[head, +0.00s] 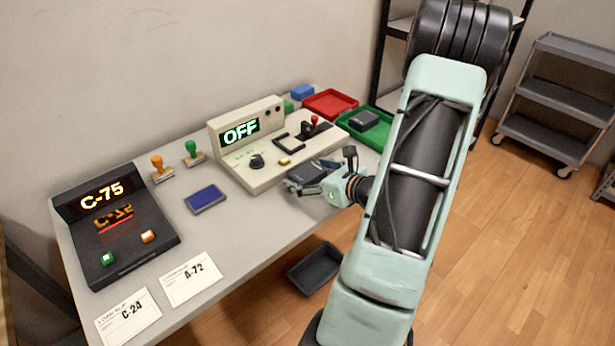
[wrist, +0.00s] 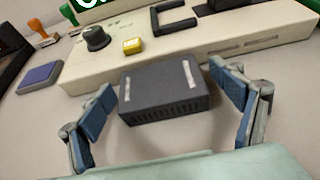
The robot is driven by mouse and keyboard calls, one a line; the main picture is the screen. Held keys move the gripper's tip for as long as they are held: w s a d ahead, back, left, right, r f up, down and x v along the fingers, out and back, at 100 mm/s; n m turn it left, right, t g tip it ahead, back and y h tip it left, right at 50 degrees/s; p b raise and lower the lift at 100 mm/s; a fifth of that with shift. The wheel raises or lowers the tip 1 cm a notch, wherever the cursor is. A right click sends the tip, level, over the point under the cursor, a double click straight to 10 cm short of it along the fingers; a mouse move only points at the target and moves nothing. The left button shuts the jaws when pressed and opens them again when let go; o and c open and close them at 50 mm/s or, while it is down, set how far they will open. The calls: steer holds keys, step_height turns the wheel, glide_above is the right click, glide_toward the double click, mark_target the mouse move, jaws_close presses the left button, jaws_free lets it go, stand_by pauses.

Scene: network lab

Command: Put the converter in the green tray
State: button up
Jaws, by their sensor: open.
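A dark grey box with vents and two pale labels, which looks like the converter (wrist: 165,92), sits on the table in front of the cream console in the wrist view. My gripper (wrist: 162,90) is open, with one blue-padded finger on each side of the box and visible gaps between. In the head view my gripper (head: 308,180) is low at the table's front edge, and the box is hard to make out there. The green tray (head: 376,138) is at the table's far right end, and a dark block (head: 364,119) lies in it.
The cream console (head: 262,178) reads OFF and stands behind my gripper. A red tray (head: 330,103) is beside the green tray. A black panel (head: 120,240), stamps, a blue pad (head: 206,199) and two cards are to the left. A dark bin (head: 314,269) is below the table edge.

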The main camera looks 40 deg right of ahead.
steer(key=c, duration=1.6)
steer(key=shift+r, duration=0.1)
